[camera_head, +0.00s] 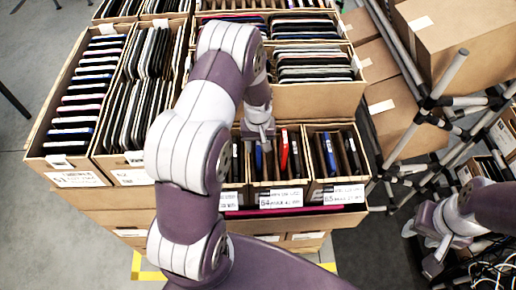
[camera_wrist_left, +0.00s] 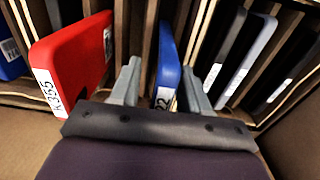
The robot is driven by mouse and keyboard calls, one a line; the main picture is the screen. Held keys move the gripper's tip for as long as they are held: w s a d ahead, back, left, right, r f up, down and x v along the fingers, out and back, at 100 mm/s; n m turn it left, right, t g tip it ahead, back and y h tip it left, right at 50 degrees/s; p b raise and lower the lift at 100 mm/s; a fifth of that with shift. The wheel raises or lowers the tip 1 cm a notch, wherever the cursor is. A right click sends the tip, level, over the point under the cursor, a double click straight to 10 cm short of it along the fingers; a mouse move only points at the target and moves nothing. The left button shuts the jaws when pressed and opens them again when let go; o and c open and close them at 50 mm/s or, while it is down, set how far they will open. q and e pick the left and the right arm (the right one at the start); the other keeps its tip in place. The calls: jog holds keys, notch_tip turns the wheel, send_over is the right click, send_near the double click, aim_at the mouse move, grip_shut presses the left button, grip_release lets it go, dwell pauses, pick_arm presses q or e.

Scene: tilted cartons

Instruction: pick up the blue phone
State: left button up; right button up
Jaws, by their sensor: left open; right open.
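The blue phone (camera_wrist_left: 168,62) stands on edge in a cardboard slot, with a white label low on its visible edge. In the head view it is a narrow blue strip (camera_head: 259,161), mostly hidden below my left gripper (camera_head: 261,143). In the left wrist view my left gripper (camera_wrist_left: 160,78) is open, with one finger on each side of the blue phone. I cannot tell whether either finger touches it. My right gripper (camera_head: 431,243) is open and empty at the lower right, away from the cartons.
A red phone (camera_wrist_left: 75,65) stands beside the blue one, left of it in the wrist view. Another blue device (camera_head: 329,155) sits in the right-hand carton (camera_head: 343,194). Cardboard dividers are close around the slot. A metal-pipe rack (camera_head: 428,103) with boxes stands at right.

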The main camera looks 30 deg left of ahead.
pick_arm(q)
jog(key=shift+s+d+r, duration=0.15)
jog(key=shift+s+r, duration=0.05)
jog(key=shift+s, duration=0.05)
grip_shut()
pick_arm(e)
jog(key=shift+s+d, duration=0.1)
jog(key=shift+s, duration=0.2)
pick_arm(q)
jog(key=shift+w+f, duration=0.1)
pick_arm(e)
jog(key=shift+w, duration=0.1)
pick_arm(q)
notch_tip(320, 180, up, 9)
jog(key=shift+r+b, duration=0.1)
jog(key=shift+b, duration=1.1)
jog(key=shift+r, duration=0.45)
pick_arm(e)
notch_tip(320, 180, down, 2)
jog(key=shift+f, duration=0.2)
pick_arm(q)
jog(key=shift+r+p, duration=0.8)
jog(key=shift+p, duration=0.05)
pick_arm(e)
jog(key=shift+r, duration=0.8)
